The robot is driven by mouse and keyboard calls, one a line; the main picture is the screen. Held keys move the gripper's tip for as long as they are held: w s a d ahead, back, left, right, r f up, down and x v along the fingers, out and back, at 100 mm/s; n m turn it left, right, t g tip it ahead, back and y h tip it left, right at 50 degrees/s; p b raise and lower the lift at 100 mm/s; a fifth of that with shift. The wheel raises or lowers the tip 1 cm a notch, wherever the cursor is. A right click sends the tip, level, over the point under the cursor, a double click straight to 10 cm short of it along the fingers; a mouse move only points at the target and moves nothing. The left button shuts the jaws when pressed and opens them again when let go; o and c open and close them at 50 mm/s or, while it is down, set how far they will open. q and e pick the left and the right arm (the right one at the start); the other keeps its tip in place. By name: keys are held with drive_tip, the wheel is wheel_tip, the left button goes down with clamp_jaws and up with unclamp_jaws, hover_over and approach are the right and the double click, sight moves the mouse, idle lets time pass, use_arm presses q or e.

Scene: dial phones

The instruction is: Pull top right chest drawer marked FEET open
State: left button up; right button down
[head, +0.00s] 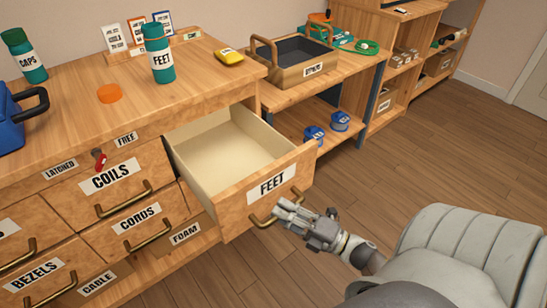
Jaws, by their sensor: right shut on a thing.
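The top right chest drawer (230,160), with a white label reading FEET (272,183), is pulled well out from the wooden chest. Its inside is pale and looks empty. Its brass handle (262,219) is on the front, below the label. My left gripper is not in view.
Closed drawers marked COILS (111,177) and CORDS (136,218) are to the left. A green FEET bottle (159,58) and an orange lid (110,94) stand on the chest top. A wooden tote (292,69) is on the adjoining shelf. The floor (430,135) at right is clear.

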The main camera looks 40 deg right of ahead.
drive_tip(key=shift+s, duration=0.6)
drive_tip(key=c, duration=1.4)
unclamp_jaws()
drive_tip(key=v, duration=1.2)
